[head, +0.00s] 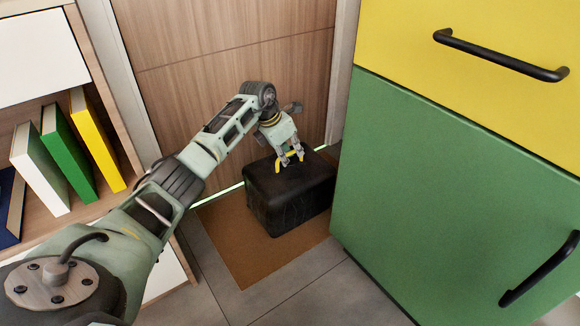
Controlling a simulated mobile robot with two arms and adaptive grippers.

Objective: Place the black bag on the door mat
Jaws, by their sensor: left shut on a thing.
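The bag hides part of the mat. My right gripper is not in view.
A green and yellow cabinet (440,190) with black handles stands close on the right. A shelf with several books (68,155) stands on the left. The wooden door (190,100) closes off the back. Grey floor tiles (330,295) are clear in front of the mat.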

